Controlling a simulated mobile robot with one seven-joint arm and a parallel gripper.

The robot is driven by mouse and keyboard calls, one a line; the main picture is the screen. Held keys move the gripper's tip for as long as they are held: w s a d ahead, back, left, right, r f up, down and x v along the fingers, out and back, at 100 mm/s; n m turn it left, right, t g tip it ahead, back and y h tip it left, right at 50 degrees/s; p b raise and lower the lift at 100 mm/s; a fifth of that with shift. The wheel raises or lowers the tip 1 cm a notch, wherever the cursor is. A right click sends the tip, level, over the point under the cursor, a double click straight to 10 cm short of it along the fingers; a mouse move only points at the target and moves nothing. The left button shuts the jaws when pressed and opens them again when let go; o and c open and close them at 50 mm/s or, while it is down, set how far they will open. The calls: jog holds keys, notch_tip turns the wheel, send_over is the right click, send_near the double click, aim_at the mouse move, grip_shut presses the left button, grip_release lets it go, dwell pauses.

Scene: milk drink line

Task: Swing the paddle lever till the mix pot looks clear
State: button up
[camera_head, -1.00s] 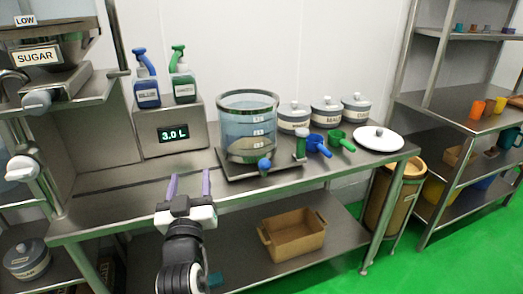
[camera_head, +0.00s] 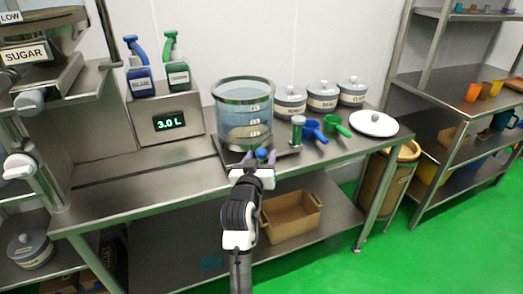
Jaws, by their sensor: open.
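The mix pot (camera_head: 243,100) is a clear, marked vessel with a metal rim on a dark base on the steel table. Its liquid looks pale blue, with a tan mass lying low inside. The paddle lever's blue ball knob (camera_head: 262,154) is at the front of the base. My gripper (camera_head: 261,158) is at the knob, with its purple fingers open on either side of it. Whether the fingers touch the knob cannot be told. The lever's shaft is mostly hidden.
A green-topped cylinder (camera_head: 298,131), a blue scoop (camera_head: 314,131) and a green scoop (camera_head: 336,125) are right of the pot. Lidded jars (camera_head: 322,97) stand behind. A white plate (camera_head: 373,123) lies at the right end. The table's left part (camera_head: 130,178) is clear.

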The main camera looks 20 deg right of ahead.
jog(key=shift+x, duration=1.05)
grip_shut()
